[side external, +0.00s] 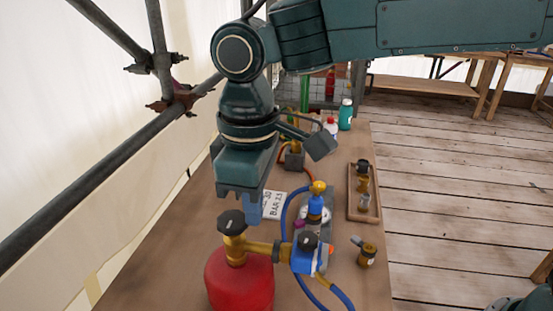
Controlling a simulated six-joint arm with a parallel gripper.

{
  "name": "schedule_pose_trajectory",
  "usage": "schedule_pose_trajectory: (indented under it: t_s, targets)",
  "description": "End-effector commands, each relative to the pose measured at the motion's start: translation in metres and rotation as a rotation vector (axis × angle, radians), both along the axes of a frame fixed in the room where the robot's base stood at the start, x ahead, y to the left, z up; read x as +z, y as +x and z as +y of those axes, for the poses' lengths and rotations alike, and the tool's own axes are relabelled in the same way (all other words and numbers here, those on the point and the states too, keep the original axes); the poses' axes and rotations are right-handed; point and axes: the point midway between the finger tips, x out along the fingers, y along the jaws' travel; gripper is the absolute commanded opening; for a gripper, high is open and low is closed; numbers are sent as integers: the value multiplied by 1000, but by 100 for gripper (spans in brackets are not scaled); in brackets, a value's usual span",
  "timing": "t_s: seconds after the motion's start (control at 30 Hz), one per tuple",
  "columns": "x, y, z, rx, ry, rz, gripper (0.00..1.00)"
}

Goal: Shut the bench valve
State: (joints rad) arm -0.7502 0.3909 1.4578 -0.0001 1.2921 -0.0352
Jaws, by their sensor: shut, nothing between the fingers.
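My gripper (252,210) is shut and empty, pointing down over the bench, behind and just above the red gas cylinder (240,283). A black knob (232,222) tops the cylinder's brass valve. A brass fitting (262,248) runs right from it to a blue body with a black knob (307,241). A small grey block with a brass fitting (294,153) stands farther back with hoses at it, partly hidden by my wrist. I cannot tell which of these is the bench valve. No contact between my gripper and a knob shows.
A blue torch-like piece with a yellow top (317,200) stands near a blue hose (286,215). A white card (272,204) lies beside my gripper. A wooden tray (352,202) holds brass parts; a small brass piece (367,254) stands in front. Bottles (345,115) stand behind. A scaffold pole (110,175) runs left.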

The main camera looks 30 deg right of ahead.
Motion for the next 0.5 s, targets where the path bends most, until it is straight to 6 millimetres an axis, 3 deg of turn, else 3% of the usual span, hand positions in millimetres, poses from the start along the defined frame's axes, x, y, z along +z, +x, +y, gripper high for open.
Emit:
schedule_pose_trajectory:
  t_s: [0.3, 0.5]
  targets:
    - [27, 0, 0, 0, 1, -1, 0]
    - [33, 0, 0, 0, -1, 1, 0]
